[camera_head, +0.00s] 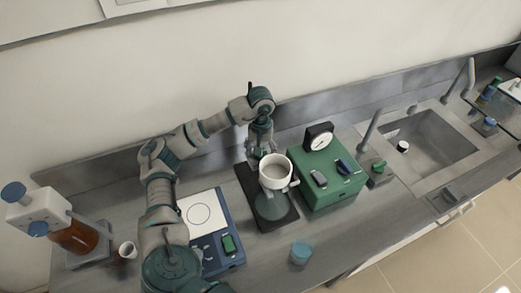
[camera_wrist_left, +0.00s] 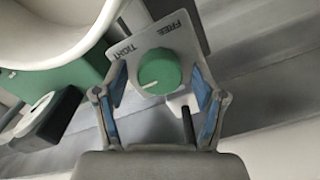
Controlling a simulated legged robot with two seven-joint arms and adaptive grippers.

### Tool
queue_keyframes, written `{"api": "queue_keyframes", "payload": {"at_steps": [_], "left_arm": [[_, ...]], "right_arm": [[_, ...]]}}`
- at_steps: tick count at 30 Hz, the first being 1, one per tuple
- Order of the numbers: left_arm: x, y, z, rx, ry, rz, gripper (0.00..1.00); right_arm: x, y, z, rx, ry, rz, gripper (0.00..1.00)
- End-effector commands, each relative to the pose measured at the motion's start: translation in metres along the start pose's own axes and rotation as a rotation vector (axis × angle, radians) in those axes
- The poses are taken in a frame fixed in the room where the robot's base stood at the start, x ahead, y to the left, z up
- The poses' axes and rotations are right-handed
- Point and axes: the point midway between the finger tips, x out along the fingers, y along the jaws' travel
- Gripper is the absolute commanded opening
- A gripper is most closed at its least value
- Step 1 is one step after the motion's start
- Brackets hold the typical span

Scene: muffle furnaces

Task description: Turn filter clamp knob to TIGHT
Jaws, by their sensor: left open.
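The round green clamp knob (camera_wrist_left: 160,68) has a white line at its lower left edge. It sits on a pale plate (camera_wrist_left: 147,28) printed TIGHT on the left and FREE at the upper right. My left gripper (camera_wrist_left: 159,82) is open, with one finger on each side of the knob and visible gaps between. In the head view my left gripper (camera_head: 262,152) points down just behind the white filter cup (camera_head: 275,170), which stands over a teal flask (camera_head: 270,204) on a black base (camera_head: 285,222). The knob is hidden there. My right gripper is not in view.
A green box (camera_head: 325,192) with a dial gauge (camera_head: 319,137) stands close right of the cup. A blue device with a white plate (camera_head: 200,212) is left. A small blue-lidded jar (camera_head: 300,252) stands in front. The sink (camera_head: 432,142) is farther right.

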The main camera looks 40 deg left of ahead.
Motion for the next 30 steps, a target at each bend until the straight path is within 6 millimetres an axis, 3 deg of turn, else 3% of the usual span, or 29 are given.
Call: {"api": "queue_keyframes", "payload": {"at_steps": [5,18,25,30], "left_arm": [[-0.011,0.000,-0.001,-0.001,0.004,0.003,0.70],[-0.090,0.000,-0.001,-0.001,0.005,0.003,0.70],[-0.113,0.000,-0.001,0.000,0.001,0.002,0.70],[-0.118,0.000,-0.001,0.000,-0.001,0.000,0.70]], "right_arm": [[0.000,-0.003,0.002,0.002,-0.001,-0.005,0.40],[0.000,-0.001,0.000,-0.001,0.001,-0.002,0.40],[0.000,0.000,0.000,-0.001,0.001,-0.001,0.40],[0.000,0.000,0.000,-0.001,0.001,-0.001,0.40]]}}
